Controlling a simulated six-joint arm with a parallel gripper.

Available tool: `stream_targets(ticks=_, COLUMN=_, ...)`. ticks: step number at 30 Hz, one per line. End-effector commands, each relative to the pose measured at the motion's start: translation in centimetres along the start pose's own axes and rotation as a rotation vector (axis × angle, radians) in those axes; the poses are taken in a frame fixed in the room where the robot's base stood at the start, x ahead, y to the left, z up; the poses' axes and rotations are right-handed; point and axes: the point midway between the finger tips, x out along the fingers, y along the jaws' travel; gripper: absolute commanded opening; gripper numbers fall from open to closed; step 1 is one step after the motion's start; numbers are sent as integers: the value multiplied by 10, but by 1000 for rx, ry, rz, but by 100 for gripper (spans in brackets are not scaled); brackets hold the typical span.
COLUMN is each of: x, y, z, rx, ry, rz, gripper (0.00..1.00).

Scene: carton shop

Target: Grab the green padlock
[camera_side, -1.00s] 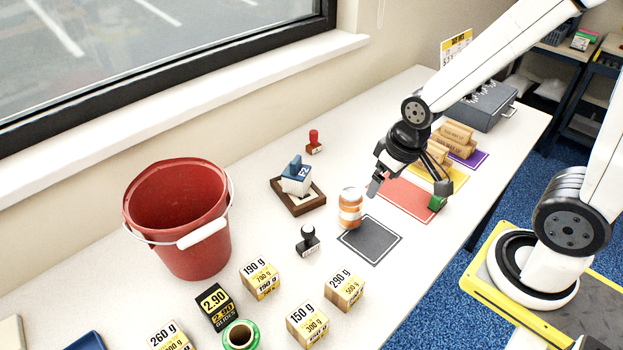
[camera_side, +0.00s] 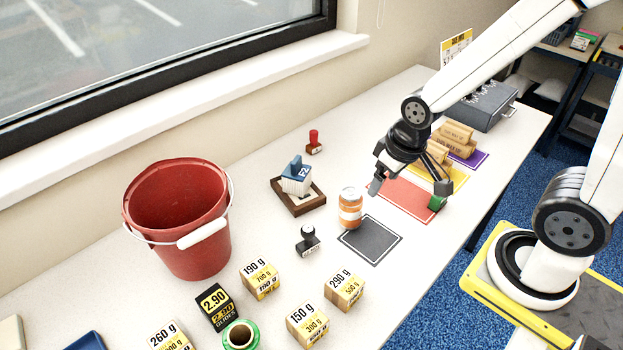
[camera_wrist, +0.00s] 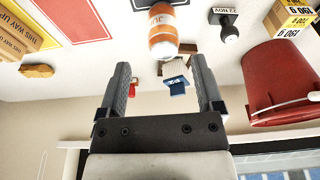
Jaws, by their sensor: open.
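A small green object (camera_side: 436,203), which looks like the green padlock, sits at the right front edge of the red mat (camera_side: 402,199). Its upper part is hidden by a finger of my gripper (camera_side: 409,188), so its shackle does not show. My gripper is open over the red mat, with one finger at the mat's left side and the other in front of the green object. Whether that finger touches it I cannot tell. In the wrist view the open fingers (camera_wrist: 163,88) have nothing between them up close, and no padlock shows.
A red bucket (camera_side: 190,245), stamps and several price cubes (camera_side: 344,290) fill the left side.

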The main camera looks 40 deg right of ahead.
Motion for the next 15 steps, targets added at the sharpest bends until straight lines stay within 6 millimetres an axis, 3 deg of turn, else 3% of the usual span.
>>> stream_targets(ticks=15, x=8, y=2, z=8, rx=-47, ry=-58, rz=17, gripper=81)
